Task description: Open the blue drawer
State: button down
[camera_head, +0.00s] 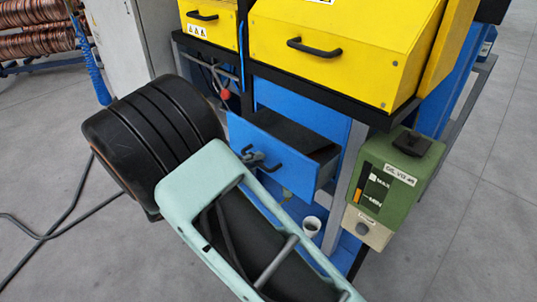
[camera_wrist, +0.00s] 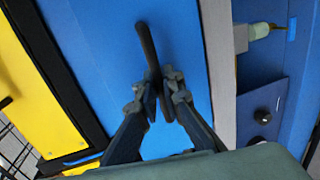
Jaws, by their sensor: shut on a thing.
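The blue drawer (camera_head: 241,133) stands pulled partly out below the yellow machine in the head view, with its dark interior showing from above. Its blue front (camera_wrist: 185,45) fills the middle of the wrist view. A dark bar handle (camera_wrist: 146,45) sticks out from that front. My gripper (camera_wrist: 158,98) is shut on one end of the handle. In the head view my gripper (camera_head: 256,158) is at the drawer front, partly hidden by my arm.
Yellow covers (camera_head: 345,50) with black handles are above the drawer. A green oil box (camera_head: 396,185) stands out on the right. Copper coils (camera_head: 38,30) are at the far left. Grey floor is open at lower left and right.

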jog(key=f+v, duration=0.1)
jog(key=v, duration=0.7)
jog(key=f+v, duration=0.2)
jog(key=v, duration=0.7)
jog(key=shift+s+a+f, duration=0.25)
jog(key=shift+a+f, duration=0.05)
jog(key=c, duration=2.1)
grip_release()
jog(key=v, duration=1.2)
